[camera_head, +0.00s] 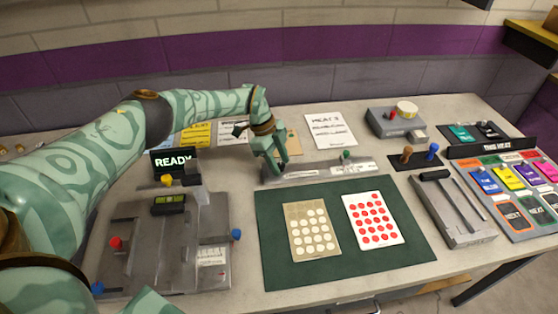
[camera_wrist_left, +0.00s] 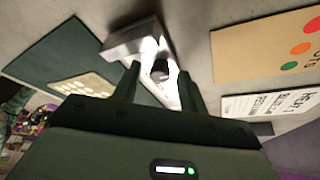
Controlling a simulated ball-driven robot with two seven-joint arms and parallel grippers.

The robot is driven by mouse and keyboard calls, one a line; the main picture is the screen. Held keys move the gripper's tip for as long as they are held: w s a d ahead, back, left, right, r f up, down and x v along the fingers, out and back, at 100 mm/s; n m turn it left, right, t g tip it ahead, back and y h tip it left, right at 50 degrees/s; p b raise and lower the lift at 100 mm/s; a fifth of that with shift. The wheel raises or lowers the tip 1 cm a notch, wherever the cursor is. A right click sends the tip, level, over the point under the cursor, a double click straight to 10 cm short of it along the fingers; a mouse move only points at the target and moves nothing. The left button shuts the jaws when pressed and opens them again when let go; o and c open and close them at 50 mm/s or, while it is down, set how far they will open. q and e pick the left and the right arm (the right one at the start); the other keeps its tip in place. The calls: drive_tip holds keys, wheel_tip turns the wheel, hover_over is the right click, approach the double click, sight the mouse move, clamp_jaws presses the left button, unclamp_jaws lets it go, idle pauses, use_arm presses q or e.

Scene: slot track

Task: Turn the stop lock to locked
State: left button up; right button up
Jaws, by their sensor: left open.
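A low grey bar fixture (camera_head: 325,170) with white labels lies behind the green mat. I take it for the stop lock, but its labels are too small to read. A green knob (camera_head: 346,155) stands near its right end. My left gripper (camera_head: 276,164) is at the bar's left end, pointing down. In the left wrist view my left gripper (camera_wrist_left: 158,78) is open, with a dark knob (camera_wrist_left: 160,68) between or just beyond its fingertips on the brightly lit bar (camera_wrist_left: 128,42). Contact cannot be told, nor the lock's setting.
A green mat (camera_head: 278,265) holds two dotted cards in front of the bar. A grey slotted track with coloured knobs (camera_head: 205,270) and a READY sign (camera_head: 172,161) stand left. A grey lever box (camera_head: 452,210) and coloured card rack (camera_head: 505,180) stand right.

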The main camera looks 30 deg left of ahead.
use_arm(q)
clamp_jaws()
